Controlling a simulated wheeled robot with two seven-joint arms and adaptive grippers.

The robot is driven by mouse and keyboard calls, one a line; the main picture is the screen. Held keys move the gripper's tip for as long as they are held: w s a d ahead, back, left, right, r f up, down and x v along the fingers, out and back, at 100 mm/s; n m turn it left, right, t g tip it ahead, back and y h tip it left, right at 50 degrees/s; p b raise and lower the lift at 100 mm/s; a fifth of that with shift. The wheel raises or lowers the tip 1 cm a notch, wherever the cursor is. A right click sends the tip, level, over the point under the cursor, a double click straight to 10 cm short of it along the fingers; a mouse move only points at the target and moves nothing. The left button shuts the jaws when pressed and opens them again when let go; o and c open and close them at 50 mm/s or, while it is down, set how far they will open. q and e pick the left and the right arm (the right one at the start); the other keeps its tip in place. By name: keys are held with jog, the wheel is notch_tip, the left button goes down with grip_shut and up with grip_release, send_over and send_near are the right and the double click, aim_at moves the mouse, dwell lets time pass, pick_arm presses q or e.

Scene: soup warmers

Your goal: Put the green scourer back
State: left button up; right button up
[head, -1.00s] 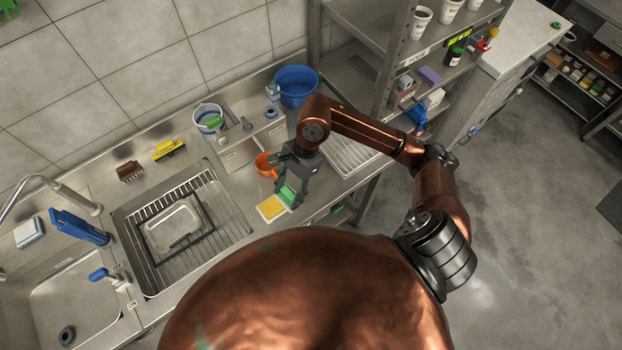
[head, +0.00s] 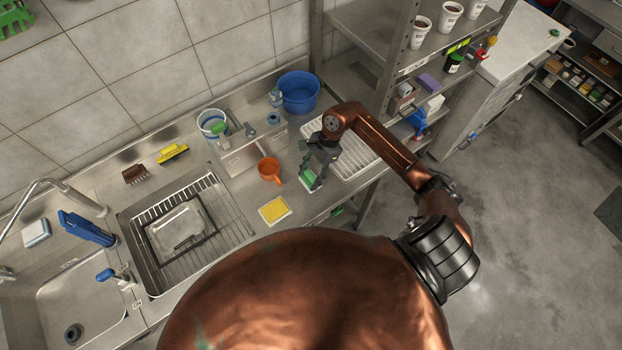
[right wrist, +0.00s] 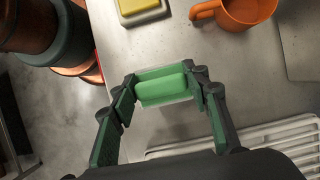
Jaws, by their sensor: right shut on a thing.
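The green scourer (head: 307,180) is between the fingers of my right gripper (head: 313,182), just right of the yellow sponge. In the right wrist view the green scourer (right wrist: 162,90) has a pale edge around it, and both fingers of the right gripper (right wrist: 166,92) close on its short ends. Whether it touches the counter below is hard to tell. The yellow sponge (head: 273,210) lies on a pale holder at the counter's front edge; it also shows in the right wrist view (right wrist: 140,8). My left gripper is not in view.
An orange jug (head: 269,170) stands just left of the gripper. A ribbed white draining rack (head: 356,160) lies to the right, and a blue bucket (head: 298,94) stands behind. A metal shelf unit (head: 395,90) rises at the right.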

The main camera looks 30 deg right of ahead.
aim_at(311, 180)
jog(key=shift+w+d+f, duration=0.15)
jog(key=shift+d+f, duration=0.05)
jog(key=shift+f, duration=0.1)
notch_tip(311, 180, down, 3)
jog(key=shift+r+p, duration=0.1)
jog(key=shift+p, duration=0.5)
jog(key=shift+f, duration=0.2)
jog(key=shift+d, duration=0.1)
jog(key=shift+f+b, duration=0.2)
jog(key=shift+b, duration=0.1)
jog(key=o, duration=1)
jog(key=shift+r, duration=0.1)
jog(key=shift+r, duration=0.1)
